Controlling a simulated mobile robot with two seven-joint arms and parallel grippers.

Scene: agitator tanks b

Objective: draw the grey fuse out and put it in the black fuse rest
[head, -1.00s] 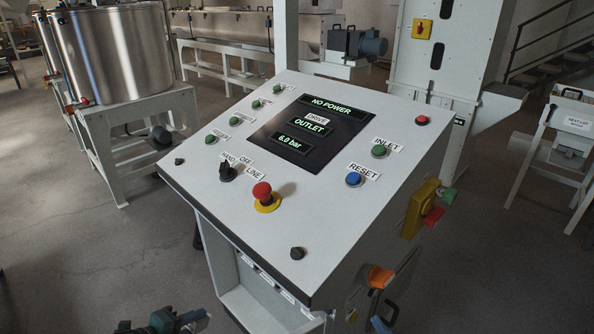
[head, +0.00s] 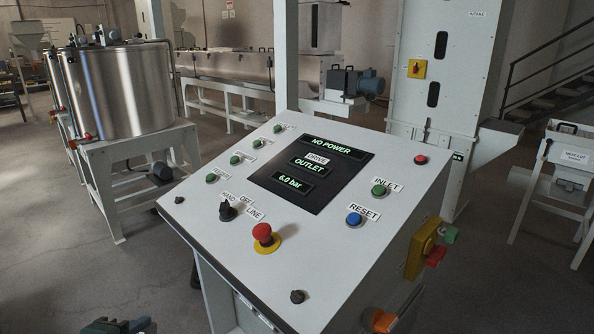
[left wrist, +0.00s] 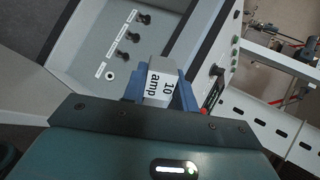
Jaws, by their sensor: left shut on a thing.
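The grey fuse (left wrist: 160,82), a pale block marked "10 amp", sits between the blue fingers of my left gripper (left wrist: 160,90) in the left wrist view. The gripper is shut on it. Behind the fuse is a grey panel (left wrist: 120,75) with several small black parts and white labels; I cannot tell whether the fuse touches anything there. In the head view only the top of my left gripper (head: 120,326) shows at the bottom left edge, beside the console, and the fuse is not clear there. I cannot make out the black fuse rest. My right gripper is not in view.
The sloped white console (head: 225,262) fills the middle of the head view, with a red stop button (head: 262,233) and a "NO POWER" screen (head: 335,165). A yellow box (head: 420,250) is on its right side. A steel tank (head: 118,92) stands back left.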

